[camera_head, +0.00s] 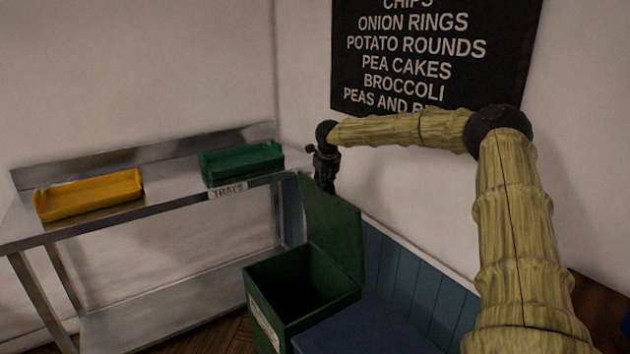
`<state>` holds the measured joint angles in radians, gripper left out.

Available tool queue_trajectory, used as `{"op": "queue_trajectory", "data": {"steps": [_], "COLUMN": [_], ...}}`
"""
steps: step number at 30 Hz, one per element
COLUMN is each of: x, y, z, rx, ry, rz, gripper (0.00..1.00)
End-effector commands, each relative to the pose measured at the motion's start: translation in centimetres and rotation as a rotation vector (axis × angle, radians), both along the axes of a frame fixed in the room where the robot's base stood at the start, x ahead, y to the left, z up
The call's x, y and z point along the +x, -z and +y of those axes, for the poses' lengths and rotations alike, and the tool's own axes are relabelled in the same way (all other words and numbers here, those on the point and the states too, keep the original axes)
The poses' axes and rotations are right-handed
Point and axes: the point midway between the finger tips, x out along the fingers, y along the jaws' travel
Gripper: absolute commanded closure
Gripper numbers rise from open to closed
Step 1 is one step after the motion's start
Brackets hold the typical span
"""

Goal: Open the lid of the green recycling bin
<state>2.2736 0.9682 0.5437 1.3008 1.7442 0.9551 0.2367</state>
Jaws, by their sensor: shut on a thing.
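The green recycling bin (262,296) stands on the floor at lower centre, with a pale label on its front. Its green lid (336,235) is raised and stands roughly upright on the bin's right side, so the dark inside shows. My gripper (325,186) points down at the lid's upper left edge and is shut on it. The fingertips are small and dark, so the exact contact is hard to see.
A steel table (170,184) stands at left, holding a yellow tray (90,196) and a green tray (242,164). A blue panelled surface (400,285) lies right of the bin. A black menu board (430,55) hangs on the wall.

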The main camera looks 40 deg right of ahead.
Motion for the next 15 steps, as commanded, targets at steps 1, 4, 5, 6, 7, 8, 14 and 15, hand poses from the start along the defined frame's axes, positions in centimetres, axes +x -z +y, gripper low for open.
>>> {"op": "queue_trajectory", "data": {"steps": [1,4,5,6,7,8,14,15], "x": [-0.1,-0.2,-0.2,-0.2,-0.2,-0.2,-0.2,-0.3], "y": [-0.3,-0.3,-0.3,-0.3,-0.3,-0.3,-0.3,-0.2], "z": [-0.8,-1.7,-1.9,-2.2,-2.3,-2.5,-3.0,-3.0], "rx": [-0.004,-0.005,-0.005,-0.006,-0.006,-0.006,-0.007,-0.007], "ry": [0.001,-0.001,-0.002,-0.002,-0.002,-0.002,-0.003,-0.003], "rz": [0.002,0.002,0.002,0.002,0.002,0.002,0.002,0.002], "gripper": [1.0,1.0,1.0,1.0,1.0,1.0,1.0,1.0]}}
